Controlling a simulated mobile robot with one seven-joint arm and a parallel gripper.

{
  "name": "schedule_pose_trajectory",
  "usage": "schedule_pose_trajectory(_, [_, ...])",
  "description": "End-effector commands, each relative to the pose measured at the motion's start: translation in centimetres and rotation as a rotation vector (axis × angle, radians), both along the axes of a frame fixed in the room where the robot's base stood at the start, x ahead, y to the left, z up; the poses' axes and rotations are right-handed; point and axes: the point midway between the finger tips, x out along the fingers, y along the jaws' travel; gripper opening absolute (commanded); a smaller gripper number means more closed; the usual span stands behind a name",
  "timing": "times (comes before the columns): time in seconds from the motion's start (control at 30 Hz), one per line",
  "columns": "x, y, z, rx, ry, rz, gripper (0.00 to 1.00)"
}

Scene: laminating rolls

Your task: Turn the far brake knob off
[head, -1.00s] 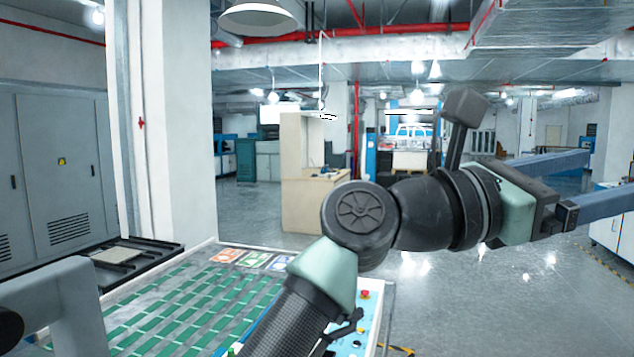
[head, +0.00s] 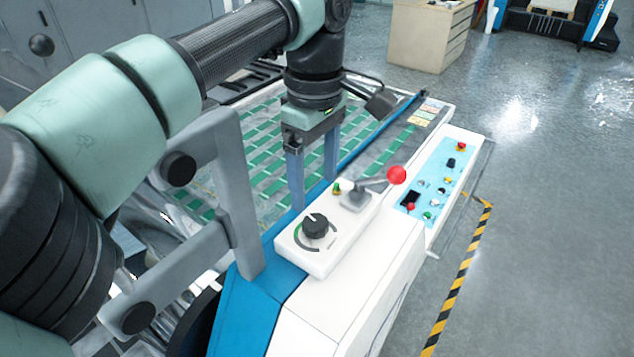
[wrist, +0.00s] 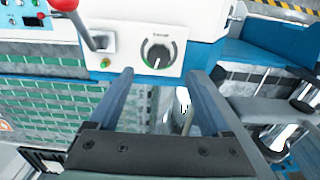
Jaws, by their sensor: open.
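One black round brake knob (head: 316,225) with a white pointer mark and a partly green arc around it sits on a white control box (head: 322,262). In the head view its pointer points up and left. The knob also shows in the wrist view (wrist: 158,56), beyond the fingertips. Only this knob is in view, and I cannot tell from its surroundings whether it is the far one. My gripper (head: 314,193) points down just behind the box, fingers apart and empty. It also shows in the wrist view (wrist: 160,76), with the knob roughly centred between the fingers.
A lever with a red ball (head: 397,175) and a small green button (head: 336,188) are on the same box beside the knob. A blue button panel (head: 437,185) lies to the right. Green-patterned sheet (head: 262,135) spreads behind my gripper.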

Motion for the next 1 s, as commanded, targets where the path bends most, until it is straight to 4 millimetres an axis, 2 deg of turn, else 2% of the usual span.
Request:
schedule_pose_trajectory(0.2, [-0.1,-0.1,-4.1,-0.002,0.004,-0.001,0.82])
schedule_pose_trajectory(0.4, [0.0,-0.1,-6.7,-0.004,0.002,0.000,0.82])
schedule_pose_trajectory(0.57, [0.0,-0.1,-7.5,-0.003,-0.002,-0.001,0.82])
schedule_pose_trajectory(0.8, [0.0,-0.2,-7.6,-0.003,-0.002,-0.001,0.82])
schedule_pose_trajectory(1.0, [0.0,-0.2,-7.6,-0.003,-0.001,-0.001,0.46])
